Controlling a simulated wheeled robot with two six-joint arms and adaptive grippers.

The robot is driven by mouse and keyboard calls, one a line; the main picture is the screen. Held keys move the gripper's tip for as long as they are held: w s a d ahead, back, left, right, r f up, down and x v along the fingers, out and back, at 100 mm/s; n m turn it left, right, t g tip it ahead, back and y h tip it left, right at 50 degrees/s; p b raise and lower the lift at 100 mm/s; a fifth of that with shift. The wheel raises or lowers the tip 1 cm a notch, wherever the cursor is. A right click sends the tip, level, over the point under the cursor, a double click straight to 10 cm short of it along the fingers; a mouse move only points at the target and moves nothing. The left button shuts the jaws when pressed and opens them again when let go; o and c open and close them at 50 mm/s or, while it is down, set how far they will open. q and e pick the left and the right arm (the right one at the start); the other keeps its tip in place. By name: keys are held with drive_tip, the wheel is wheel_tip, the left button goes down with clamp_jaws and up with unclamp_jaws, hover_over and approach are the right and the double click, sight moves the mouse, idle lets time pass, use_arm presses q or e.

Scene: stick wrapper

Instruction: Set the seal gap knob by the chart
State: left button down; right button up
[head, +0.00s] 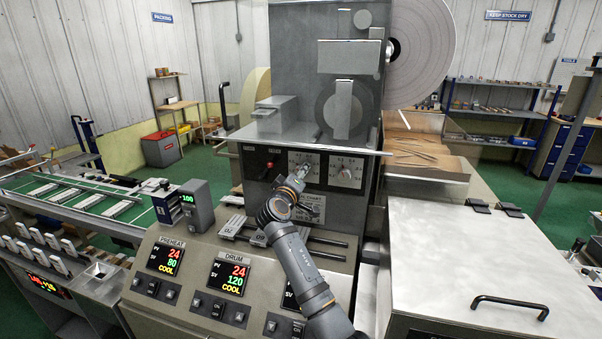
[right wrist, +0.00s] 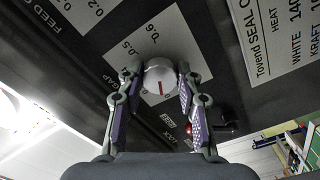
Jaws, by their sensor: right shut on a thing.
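My right gripper (head: 299,176) reaches the machine's front panel in the head view. In the right wrist view its two fingers (right wrist: 159,82) are shut on the sides of a round white knob (right wrist: 158,66). The knob has a short red line on its face. Its white dial plate (right wrist: 150,40) shows 0.5 and 0.6, and part of a label ending in GAP; I cannot tell which value the line marks. The seal chart (head: 313,209) is below the knob; its rows for WHITE and KRAFT show in the wrist view (right wrist: 285,35), cut off by the edge. My left gripper is not in view.
A second dial knob (head: 346,173) is just right of the held one. A red-tipped lever (head: 270,164) is to its left. A metal shelf (head: 290,138) juts out above the panel. Rails (head: 250,232) and temperature displays (head: 228,276) are below.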

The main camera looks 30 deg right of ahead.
drive_tip(key=shift+n, duration=0.3)
drive_tip(key=o, duration=1.2)
drive_tip(key=shift+c, duration=0.2)
drive_tip(key=v, duration=0.7)
drive_tip(key=shift+s+a, duration=0.2)
drive_tip(key=shift+a, duration=0.05)
